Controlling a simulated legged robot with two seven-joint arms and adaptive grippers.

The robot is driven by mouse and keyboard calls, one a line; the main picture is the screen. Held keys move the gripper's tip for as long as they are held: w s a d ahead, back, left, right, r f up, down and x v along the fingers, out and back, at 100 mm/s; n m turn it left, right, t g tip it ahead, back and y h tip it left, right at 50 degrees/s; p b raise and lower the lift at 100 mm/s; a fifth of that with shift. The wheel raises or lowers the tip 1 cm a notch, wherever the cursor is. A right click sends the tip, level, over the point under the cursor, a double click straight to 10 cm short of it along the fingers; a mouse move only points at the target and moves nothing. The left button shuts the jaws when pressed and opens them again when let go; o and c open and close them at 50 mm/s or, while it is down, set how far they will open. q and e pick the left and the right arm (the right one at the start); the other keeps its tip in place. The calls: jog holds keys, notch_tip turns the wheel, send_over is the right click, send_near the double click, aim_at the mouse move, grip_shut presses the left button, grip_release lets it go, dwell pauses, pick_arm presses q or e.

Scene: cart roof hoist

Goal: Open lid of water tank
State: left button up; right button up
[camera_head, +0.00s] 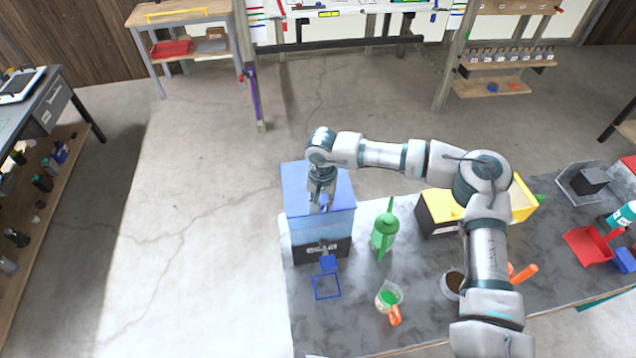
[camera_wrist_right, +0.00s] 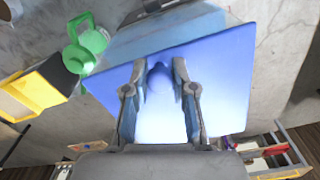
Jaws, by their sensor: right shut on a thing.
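The water tank (camera_head: 320,226) is a translucent blue box with a dark base at the left end of the grey table. Its blue lid (camera_head: 298,182) lies across the top and looks closed in the head view; whether it is slightly raised I cannot tell. My right gripper (camera_head: 321,204) comes down over the lid. In the right wrist view, the gripper's (camera_wrist_right: 158,85) two fingers are shut on a rounded blue knob (camera_wrist_right: 158,78) on the lid (camera_wrist_right: 220,70). The fingers partly hide the knob. My left gripper is in neither view.
A green watering can (camera_head: 384,236) stands just right of the tank. A measuring jug (camera_head: 389,298) and a blue square outline (camera_head: 326,286) are in front. A yellow and black bin (camera_head: 436,213) lies beneath my right arm. Floor left of the tank is clear.

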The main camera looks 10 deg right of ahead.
jog(key=shift+r, duration=0.1)
jog(key=shift+w+r+p, duration=0.25)
jog(key=shift+r+p, duration=0.2)
jog(key=shift+r, duration=0.35)
jog(key=shift+w+r+p, duration=0.2)
jog(key=shift+r+p, duration=0.1)
jog(key=shift+r, duration=0.35)
jog(key=shift+w+r+p, duration=0.2)
jog(key=shift+r+p, duration=0.1)
jog(key=shift+r, duration=0.3)
jog(key=shift+w+r+p, duration=0.3)
jog(key=shift+r+p, duration=0.15)
jog(key=shift+r, duration=0.4)
jog(key=shift+o, duration=0.2)
jog(key=shift+w+r+p, duration=0.3)
jog(key=shift+r, duration=0.2)
jog(key=shift+w+r+p, duration=0.3)
jog(key=shift+r, duration=0.2)
